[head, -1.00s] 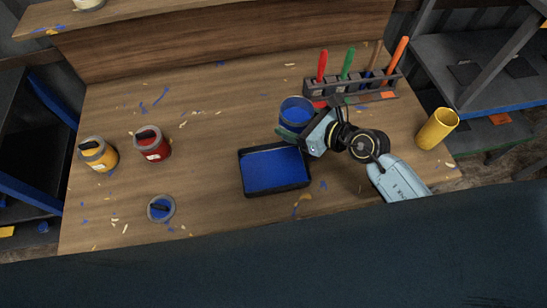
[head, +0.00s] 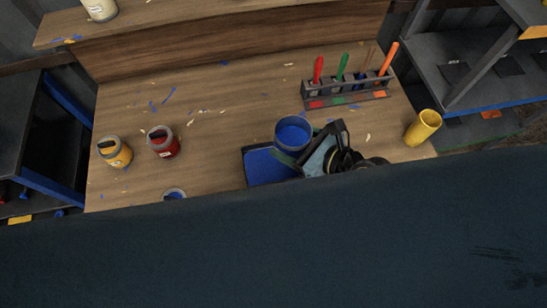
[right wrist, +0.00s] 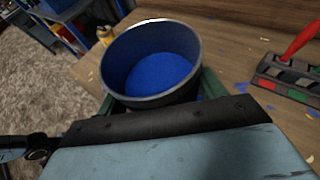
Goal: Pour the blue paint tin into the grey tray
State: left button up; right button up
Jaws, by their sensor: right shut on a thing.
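The blue paint tin (head: 293,130) is open-topped and has blue paint inside; it also shows in the right wrist view (right wrist: 152,75). My right gripper (head: 296,153) is shut on the tin and holds it roughly upright, with its mouth up, by the right part of the grey tray. The tray (head: 246,182) is dark-rimmed with a blue inside; the tin and gripper cover its right part, and a dark surface in front cuts off its near edge. My left gripper is not in view.
A yellow tin (head: 115,152) and a red tin (head: 163,142) stand left on the wooden table. A blue-topped lid or tin (head: 174,194) is partly hidden at the near edge. A rack (head: 345,95) with coloured-handled tools and a yellow cup (head: 423,127) stand right. The middle left is clear.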

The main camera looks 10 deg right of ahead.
jog(key=s+a+r, duration=0.2)
jog(key=s+r, duration=0.7)
jog(key=shift+a, duration=0.3)
jog(key=shift+f, duration=0.15)
